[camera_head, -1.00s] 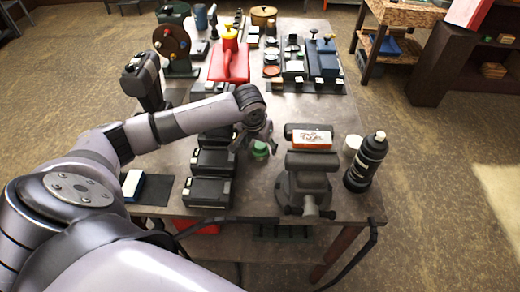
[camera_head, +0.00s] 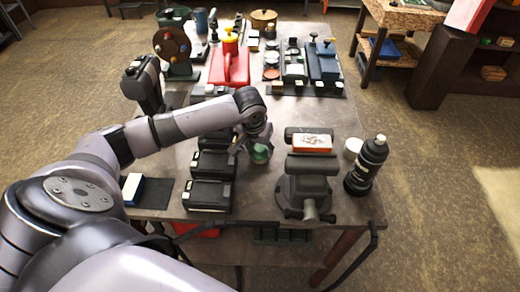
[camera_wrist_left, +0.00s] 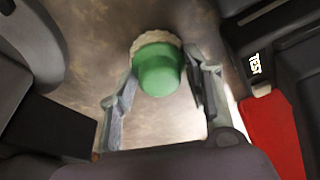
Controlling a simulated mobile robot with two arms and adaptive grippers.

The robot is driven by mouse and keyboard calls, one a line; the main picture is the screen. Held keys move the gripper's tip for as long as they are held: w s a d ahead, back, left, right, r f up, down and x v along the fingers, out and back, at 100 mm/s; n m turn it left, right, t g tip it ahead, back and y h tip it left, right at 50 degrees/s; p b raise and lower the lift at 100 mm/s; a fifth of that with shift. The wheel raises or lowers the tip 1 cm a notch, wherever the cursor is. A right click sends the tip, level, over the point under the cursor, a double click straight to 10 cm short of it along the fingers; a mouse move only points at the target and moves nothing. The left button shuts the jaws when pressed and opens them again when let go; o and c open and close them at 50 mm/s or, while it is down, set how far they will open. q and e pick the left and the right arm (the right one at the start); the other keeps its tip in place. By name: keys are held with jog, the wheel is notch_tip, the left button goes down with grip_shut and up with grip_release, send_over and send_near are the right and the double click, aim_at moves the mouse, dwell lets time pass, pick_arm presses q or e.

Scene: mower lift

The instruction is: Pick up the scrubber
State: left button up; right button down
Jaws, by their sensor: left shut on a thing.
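The scrubber, a round thing with a green top (camera_head: 260,153) and a pale bristly rim, is on the workbench between the black battery packs and the vise. My left gripper (camera_head: 257,146) is over it, with its fingers on both sides. In the left wrist view the green scrubber (camera_wrist_left: 158,70) sits between the two fingertips of my left gripper (camera_wrist_left: 160,84), which is shut on it. I cannot tell whether it is clear of the bench top. My right gripper is not in view.
Black battery packs (camera_head: 208,194) stand just left of the gripper. A grey vise (camera_head: 305,190), an orange-and-white box (camera_head: 313,143) and a dark bottle (camera_head: 367,165) stand to the right. Some bare bench (camera_head: 255,196) shows in front.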

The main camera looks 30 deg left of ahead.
aim_at(260, 147)
pick_arm(q)
notch_tip(260, 147, up, 20)
jog(key=b, duration=0.2)
jog(key=shift+b, duration=0.35)
jog(key=shift+f, duration=0.1)
